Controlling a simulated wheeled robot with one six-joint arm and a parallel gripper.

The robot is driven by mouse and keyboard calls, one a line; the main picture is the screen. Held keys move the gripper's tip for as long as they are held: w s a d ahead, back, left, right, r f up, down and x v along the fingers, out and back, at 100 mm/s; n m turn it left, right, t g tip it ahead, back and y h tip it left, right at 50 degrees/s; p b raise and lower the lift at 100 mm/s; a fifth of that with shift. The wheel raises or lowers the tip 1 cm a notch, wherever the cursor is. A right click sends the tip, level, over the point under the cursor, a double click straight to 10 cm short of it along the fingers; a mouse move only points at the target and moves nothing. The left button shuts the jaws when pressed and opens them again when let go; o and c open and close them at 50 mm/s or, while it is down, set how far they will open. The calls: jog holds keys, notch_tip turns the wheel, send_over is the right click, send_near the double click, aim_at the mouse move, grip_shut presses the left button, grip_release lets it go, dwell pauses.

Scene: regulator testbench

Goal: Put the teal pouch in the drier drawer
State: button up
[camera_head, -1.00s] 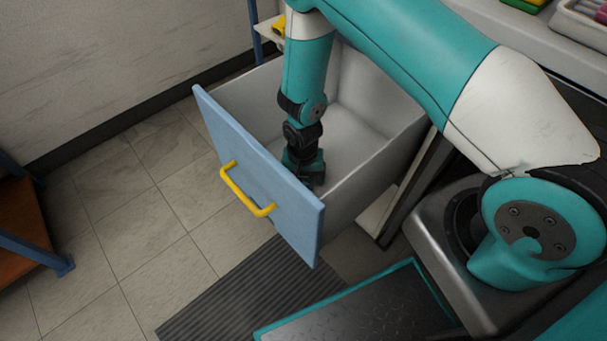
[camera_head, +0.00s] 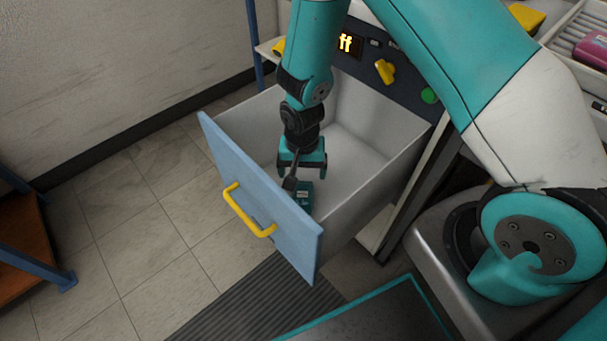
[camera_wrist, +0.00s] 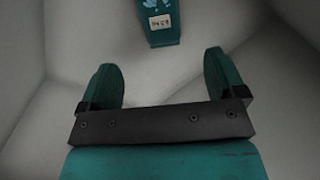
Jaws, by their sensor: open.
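The teal pouch (camera_head: 305,194) lies on the floor of the open drier drawer (camera_head: 363,180), close behind its blue front panel. In the wrist view the pouch (camera_wrist: 160,22) shows a pale print and a white label, ahead of the fingers and apart from them. My gripper (camera_head: 301,172) is inside the drawer, above the pouch. In the wrist view my gripper (camera_wrist: 163,75) is open, with nothing between its two teal fingers. The drawer front (camera_head: 270,205) has a yellow handle (camera_head: 247,211), and the drawer is pulled well out.
The drier's dark panel (camera_head: 400,72) with a lit display, a yellow knob (camera_head: 385,71) and a green button (camera_head: 429,95) stands behind the drawer. A tray with a pink item (camera_head: 592,48) is at the upper right.

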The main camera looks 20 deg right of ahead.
jog(key=s+a+r+n+y, duration=0.1)
jog(key=s+a+r+n, duration=0.15)
jog(key=r, duration=0.85)
jog(key=s+a+r+n+y, duration=0.2)
jog(key=s+r+n, duration=0.1)
jog(key=r, duration=0.8)
jog(key=s+r+n+y, duration=0.1)
jog(key=s+r+n, duration=0.6)
jog(key=s+r, duration=0.3)
jog(key=s, duration=0.3)
jog(key=shift+d+r, duration=0.25)
jog(key=shift+r, duration=0.1)
